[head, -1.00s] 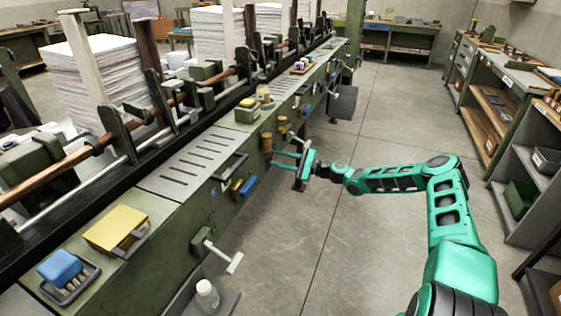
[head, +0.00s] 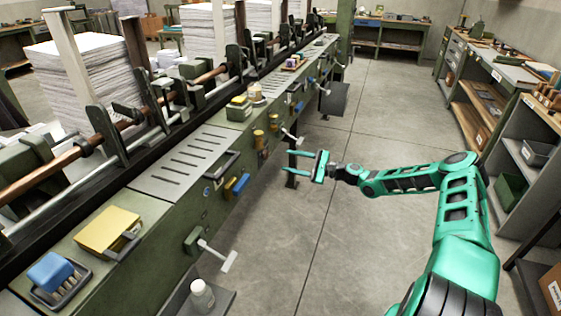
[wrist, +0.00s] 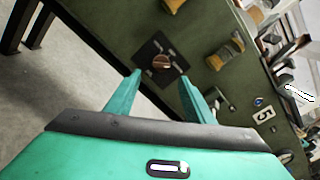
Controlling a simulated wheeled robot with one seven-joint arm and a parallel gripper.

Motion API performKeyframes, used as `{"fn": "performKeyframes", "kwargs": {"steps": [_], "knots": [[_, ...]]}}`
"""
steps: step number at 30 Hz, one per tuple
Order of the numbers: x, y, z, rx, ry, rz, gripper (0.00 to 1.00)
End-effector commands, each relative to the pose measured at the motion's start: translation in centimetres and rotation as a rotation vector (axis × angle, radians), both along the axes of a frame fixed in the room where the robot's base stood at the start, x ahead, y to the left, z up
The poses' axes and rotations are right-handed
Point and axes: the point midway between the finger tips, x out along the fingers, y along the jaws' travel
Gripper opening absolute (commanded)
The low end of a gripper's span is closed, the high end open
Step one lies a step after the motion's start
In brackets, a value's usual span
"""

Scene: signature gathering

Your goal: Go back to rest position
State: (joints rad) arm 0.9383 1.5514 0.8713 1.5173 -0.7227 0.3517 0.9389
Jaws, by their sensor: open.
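My gripper (head: 301,163) is teal with two straight fingers spread apart. In the head view it hangs over the aisle floor, to the right of the green machine's side panel, pointing left towards it. Nothing shows between its fingers. In the wrist view the gripper (wrist: 161,90) faces the green panel. A copper-coloured round knob (wrist: 162,62) on a black plate lies in line with the gap between the fingers, and the fingers look apart from it.
Shelves (head: 535,180) stand at the right. The concrete floor (head: 370,270) between them is clear.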

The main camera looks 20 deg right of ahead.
Motion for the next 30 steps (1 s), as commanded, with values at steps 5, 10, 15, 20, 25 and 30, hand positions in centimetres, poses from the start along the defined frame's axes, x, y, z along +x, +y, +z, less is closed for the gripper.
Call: {"fn": "performKeyframes", "kwargs": {"steps": [5, 10, 15, 20, 25, 30], "knots": [[-1.0, -1.3, -0.1, 0.000, 0.002, 0.000, 0.48], [-1.2, -1.6, -0.1, -0.001, 0.002, 0.000, 0.48], [-1.2, -1.6, -0.1, -0.001, 0.002, 0.000, 0.48], [-1.2, -1.6, -0.1, -0.001, 0.002, 0.001, 0.48], [-2.0, -0.3, 0.1, -0.056, 0.003, 0.046, 0.48], [-4.8, 2.3, -0.1, -0.230, 0.009, 0.174, 0.48]]}}
